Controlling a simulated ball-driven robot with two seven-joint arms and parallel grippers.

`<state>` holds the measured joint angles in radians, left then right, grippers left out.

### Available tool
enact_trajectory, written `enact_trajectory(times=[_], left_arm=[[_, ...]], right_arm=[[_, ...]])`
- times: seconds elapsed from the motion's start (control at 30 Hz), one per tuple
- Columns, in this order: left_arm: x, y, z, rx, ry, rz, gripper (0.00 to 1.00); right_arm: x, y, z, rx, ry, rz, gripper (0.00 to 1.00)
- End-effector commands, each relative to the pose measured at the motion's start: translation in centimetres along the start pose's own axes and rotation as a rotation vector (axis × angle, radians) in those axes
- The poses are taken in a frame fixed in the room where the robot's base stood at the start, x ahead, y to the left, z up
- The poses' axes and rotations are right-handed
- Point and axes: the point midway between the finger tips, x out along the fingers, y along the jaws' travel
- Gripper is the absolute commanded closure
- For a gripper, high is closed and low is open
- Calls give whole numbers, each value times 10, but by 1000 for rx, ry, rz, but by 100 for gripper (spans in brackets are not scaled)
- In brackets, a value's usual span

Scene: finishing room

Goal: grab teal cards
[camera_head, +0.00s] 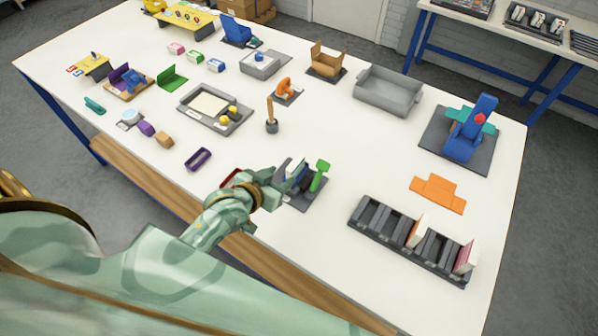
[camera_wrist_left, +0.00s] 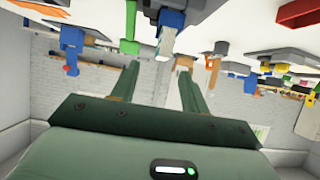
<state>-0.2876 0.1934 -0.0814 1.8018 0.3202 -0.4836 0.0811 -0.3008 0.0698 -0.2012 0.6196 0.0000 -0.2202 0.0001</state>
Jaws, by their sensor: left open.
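My left gripper (camera_head: 290,176) is over the front edge of the table, at the dark tray (camera_head: 310,200). In the left wrist view its two fingers (camera_wrist_left: 157,82) are apart with nothing between them. A small upright blue-and-white piece (camera_head: 299,172) stands on this tray just beyond the fingers, partly hidden by the gripper. It also shows ahead of the fingers in the left wrist view (camera_wrist_left: 170,20). I cannot tell whether it is the teal cards; no other teal cards show clearly. My right gripper is not in view.
A green upright piece (camera_head: 320,175) stands right beside the gripper. A red container (camera_head: 231,178) lies behind the wrist. A dark slotted rack (camera_head: 378,216) stands to the right, with an orange flat piece (camera_head: 438,192) beyond it. The table between tray and rack is clear.

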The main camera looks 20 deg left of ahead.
Motion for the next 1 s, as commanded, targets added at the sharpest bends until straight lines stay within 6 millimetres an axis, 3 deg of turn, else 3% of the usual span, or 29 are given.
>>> enact_trajectory(times=[0.1, 0.27, 0.53, 0.83, 0.87, 1.0], left_arm=[[21, 0, 1, -1, 0, 0, 54], [32, 0, 0, -1, 0, 0, 54], [74, -5, 0, 0, 0, 0, 54], [81, -5, -1, 0, -1, 0, 54], [81, -5, -1, 0, -1, 0, 57], [81, -5, -1, 0, -1, -1, 96]], right_arm=[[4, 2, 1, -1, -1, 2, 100], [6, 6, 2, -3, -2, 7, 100], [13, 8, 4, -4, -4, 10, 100], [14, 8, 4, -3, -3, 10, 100], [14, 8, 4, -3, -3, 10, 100], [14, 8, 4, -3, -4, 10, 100]])
